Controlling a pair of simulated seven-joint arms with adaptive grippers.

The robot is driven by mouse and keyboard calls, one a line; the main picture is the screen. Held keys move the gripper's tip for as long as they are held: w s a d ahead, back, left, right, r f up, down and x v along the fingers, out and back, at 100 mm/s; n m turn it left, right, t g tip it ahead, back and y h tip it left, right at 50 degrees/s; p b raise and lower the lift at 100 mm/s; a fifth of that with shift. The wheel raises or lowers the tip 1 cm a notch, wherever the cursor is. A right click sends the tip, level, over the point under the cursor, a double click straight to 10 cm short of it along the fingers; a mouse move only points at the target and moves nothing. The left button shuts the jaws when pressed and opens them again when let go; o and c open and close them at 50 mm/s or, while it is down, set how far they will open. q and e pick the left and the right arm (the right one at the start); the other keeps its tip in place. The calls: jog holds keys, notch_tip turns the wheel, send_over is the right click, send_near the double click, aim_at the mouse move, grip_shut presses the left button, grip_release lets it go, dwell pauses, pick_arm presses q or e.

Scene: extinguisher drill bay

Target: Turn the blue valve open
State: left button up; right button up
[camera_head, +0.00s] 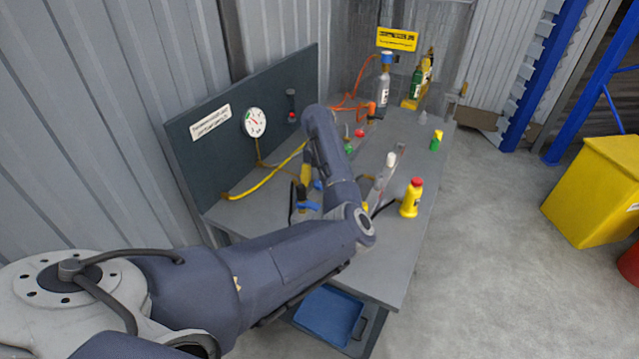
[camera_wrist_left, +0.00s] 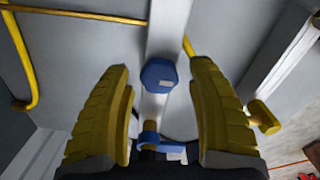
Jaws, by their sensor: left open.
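A blue, many-sided knob (camera_wrist_left: 158,75) shows in the left wrist view, between and just beyond the spread yellow fingers of my left gripper (camera_wrist_left: 165,80). A second blue part, like a handle, (camera_wrist_left: 152,138) with a brownish stem shows lower in that view, near the finger bases. I see a gap between the knob and both fingers. In the head view a blue piece (camera_head: 308,206) shows low on the bench beside my left arm. My left gripper (camera_head: 305,177) is largely hidden by my forearm there. My right gripper is in neither view.
The grey bench (camera_head: 400,255) has a back panel with a round gauge (camera_head: 255,122) and a yellow hose (camera_head: 262,183). A yellow bottle with a red cap (camera_head: 411,198) stands right of my arm. A yellow bin (camera_head: 598,190) stands on open floor at right.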

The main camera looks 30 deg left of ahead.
pick_arm(q)
jog(key=shift+c, duration=0.3)
grip_shut()
jog(key=shift+n, duration=0.3)
jog(key=n, duration=0.3)
jog(key=shift+n, duration=0.4)
jog(key=n, duration=0.4)
jog(key=shift+d+n, duration=0.1)
jog(key=shift+n, duration=0.2)
jog(key=n, duration=0.4)
jog(key=shift+w+n, duration=0.1)
jog(key=shift+n, duration=0.2)
jog(key=shift+w+d+n, duration=0.1)
jog(key=shift+n, duration=2)
